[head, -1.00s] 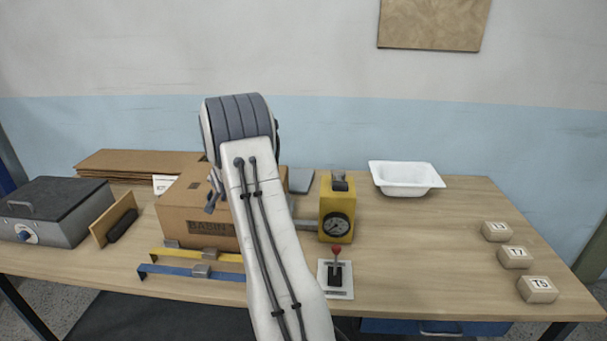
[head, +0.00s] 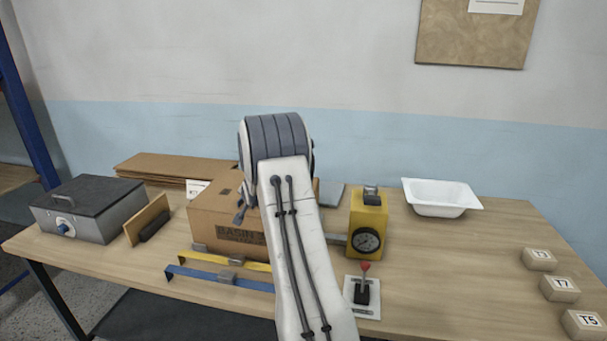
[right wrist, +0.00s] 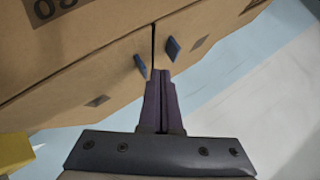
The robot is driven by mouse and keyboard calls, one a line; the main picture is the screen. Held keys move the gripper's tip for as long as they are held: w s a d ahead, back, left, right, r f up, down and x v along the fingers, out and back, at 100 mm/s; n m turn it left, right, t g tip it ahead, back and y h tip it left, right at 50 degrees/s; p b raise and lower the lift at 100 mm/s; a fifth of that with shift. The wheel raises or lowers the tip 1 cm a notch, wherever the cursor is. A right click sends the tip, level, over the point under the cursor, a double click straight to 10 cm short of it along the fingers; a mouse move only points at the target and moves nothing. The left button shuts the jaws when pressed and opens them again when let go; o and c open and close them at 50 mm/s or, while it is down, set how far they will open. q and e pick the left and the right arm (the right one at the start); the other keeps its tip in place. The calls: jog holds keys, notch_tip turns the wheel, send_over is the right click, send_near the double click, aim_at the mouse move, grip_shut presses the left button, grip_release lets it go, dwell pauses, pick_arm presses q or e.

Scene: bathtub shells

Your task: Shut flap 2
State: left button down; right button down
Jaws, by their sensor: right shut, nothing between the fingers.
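A brown cardboard box (head: 218,222) marked BASIN stands on the table in the head view, its right part hidden behind my right arm. The box also fills the top of the right wrist view (right wrist: 85,70). There, a dark gap runs between two cardboard parts, with a small blue tab (right wrist: 140,66) on its left and another (right wrist: 173,48) on its right. I cannot tell which part is flap 2. My right gripper (right wrist: 159,75) is shut and empty, fingertips close below the gap; contact is unclear. My left gripper is not in view.
A yellow gauge unit (head: 367,222) and a red-knobbed lever (head: 364,283) stand right of the box. A white basin (head: 440,197) is at the back. Blue and yellow bars (head: 215,277) lie in front. A grey case (head: 88,208) is left. The table's right middle is clear.

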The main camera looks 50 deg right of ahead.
notch_tip(320, 180, up, 4)
jog(key=p, duration=0.3)
jog(key=shift+w+r, duration=0.1)
jog(key=shift+r, duration=0.1)
jog(key=s+a+r, duration=0.3)
jog(key=a+r, duration=0.3)
jog(key=shift+s+a+r, duration=0.2)
jog(key=shift+s+r, duration=0.05)
jog(key=shift+r, duration=0.05)
